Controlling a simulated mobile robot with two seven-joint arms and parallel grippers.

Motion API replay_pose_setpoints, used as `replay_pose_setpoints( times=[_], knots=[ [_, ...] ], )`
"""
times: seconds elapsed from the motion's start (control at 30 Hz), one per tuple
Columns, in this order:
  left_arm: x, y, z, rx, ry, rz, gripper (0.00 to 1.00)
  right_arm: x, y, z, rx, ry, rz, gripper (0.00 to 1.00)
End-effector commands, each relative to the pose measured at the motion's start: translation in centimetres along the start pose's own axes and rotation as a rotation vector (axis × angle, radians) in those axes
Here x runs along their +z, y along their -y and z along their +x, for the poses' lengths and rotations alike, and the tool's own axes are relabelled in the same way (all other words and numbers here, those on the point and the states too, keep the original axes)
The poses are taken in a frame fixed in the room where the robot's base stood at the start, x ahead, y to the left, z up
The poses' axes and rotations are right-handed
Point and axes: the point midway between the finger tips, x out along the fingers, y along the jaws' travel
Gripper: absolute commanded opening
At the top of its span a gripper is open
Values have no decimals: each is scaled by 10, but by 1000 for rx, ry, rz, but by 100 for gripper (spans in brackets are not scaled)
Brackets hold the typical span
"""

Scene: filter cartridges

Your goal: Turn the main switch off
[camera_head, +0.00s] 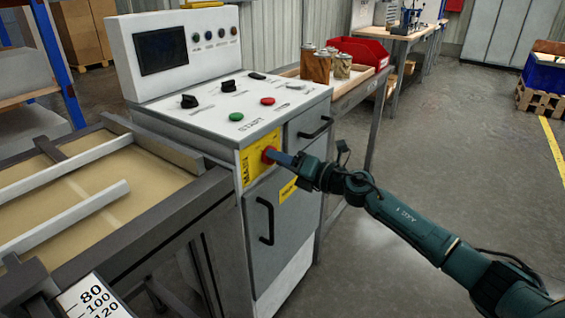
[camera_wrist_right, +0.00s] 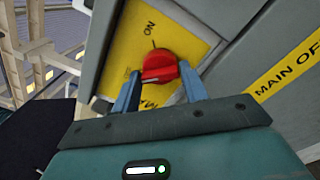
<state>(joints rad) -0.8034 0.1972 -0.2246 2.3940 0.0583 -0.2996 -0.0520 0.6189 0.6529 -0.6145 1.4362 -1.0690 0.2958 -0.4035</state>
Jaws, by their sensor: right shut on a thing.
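The main switch is a red rotary knob (camera_head: 268,154) on a yellow plate (camera_head: 248,170) on the front of the grey control cabinet. It also shows in the right wrist view (camera_wrist_right: 158,66), with an "ON" mark above it on the plate. My right gripper (camera_head: 277,157) reaches it from the right. In the wrist view its two blue fingers (camera_wrist_right: 158,85) are on either side of the knob, shut on it. The knob's grip bar lies roughly crosswise between the fingers there. The plate's lower lettering is partly hidden by the fingers. My left gripper is not in view.
The cabinet top (camera_head: 218,104) carries black knobs, a green button and a red button. Black handles (camera_head: 265,221) stand out from the cabinet front below and right of the switch. A framed table (camera_head: 90,190) adjoins on the left. The floor at right is open.

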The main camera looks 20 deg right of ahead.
Motion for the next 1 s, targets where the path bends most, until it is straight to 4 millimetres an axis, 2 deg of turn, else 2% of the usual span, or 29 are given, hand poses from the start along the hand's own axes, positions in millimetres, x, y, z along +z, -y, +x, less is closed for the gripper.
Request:
replay_pose_setpoints(
  times=[0.63, 0.67, 0.9, 1.0],
  knots=[
    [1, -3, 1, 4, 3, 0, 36, -1, 1, 0, -1, -3, -51, 21],
    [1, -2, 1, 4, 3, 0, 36, -1, 1, 0, -1, -3, -51, 45],
    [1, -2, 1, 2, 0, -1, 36, -1, 0, 0, -1, -2, -49, 65],
    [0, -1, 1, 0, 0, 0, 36, 0, 0, 0, -1, -1, -49, 65]
  ],
)
